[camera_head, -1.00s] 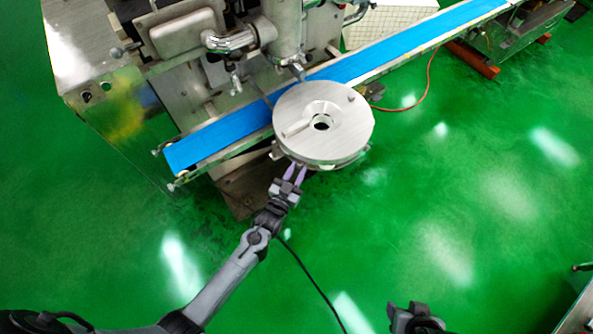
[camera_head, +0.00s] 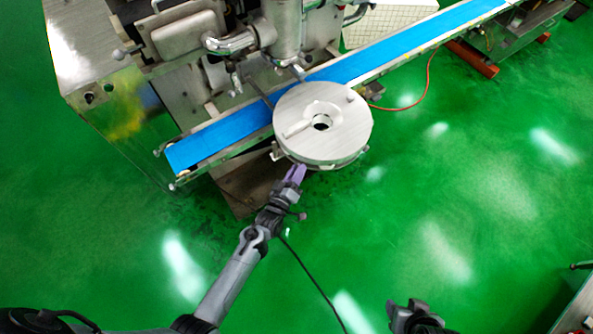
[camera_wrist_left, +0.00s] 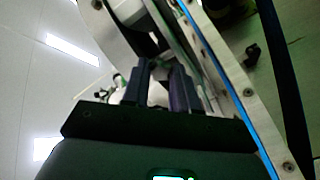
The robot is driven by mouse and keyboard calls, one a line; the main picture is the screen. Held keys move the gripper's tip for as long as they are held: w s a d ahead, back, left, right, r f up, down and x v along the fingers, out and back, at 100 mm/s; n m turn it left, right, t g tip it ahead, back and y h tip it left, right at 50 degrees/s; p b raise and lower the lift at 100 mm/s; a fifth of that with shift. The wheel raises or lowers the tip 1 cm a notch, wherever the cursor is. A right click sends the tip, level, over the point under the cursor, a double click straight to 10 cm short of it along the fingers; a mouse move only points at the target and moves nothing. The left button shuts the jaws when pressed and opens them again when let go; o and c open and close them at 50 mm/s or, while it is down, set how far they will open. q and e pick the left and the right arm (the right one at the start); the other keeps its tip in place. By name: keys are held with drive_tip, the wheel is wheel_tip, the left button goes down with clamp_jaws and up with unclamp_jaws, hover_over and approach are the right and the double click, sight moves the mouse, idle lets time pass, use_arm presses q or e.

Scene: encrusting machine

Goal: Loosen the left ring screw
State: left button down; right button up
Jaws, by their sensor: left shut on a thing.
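The round silver ring assembly (camera_head: 345,140), a thick metal disc with a central hole, stands in front of the blue conveyor belt in the head view. My left gripper (camera_head: 297,172) reaches its front lower edge from below. Its purple fingers are close together, shut on a small part under the rim, which I take to be the left ring screw. The screw itself is hidden by the fingers and the rim. In the left wrist view the fingers of my left gripper (camera_wrist_left: 163,82) point up at dim metal parts. My right gripper (camera_head: 415,318) is at the bottom edge, away from the machine; its fingers are unclear.
The blue conveyor belt (camera_head: 400,50) runs diagonally behind the disc. The steel machine body (camera_head: 125,110) stands at the upper left. A red cable (camera_head: 428,85) lies at the right of the disc. The green floor (camera_head: 480,210) in front and right is clear.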

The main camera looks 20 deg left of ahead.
use_arm(q)
drive_tip(key=shift+n, duration=0.7)
drive_tip(key=c, duration=0.9)
unclamp_jaws()
drive_tip(key=shift+o, duration=0.2)
drive_tip(key=s, duration=1)
drive_tip(key=shift+s+a+p, duration=0.3)
drive_tip(key=shift+s, duration=0.05)
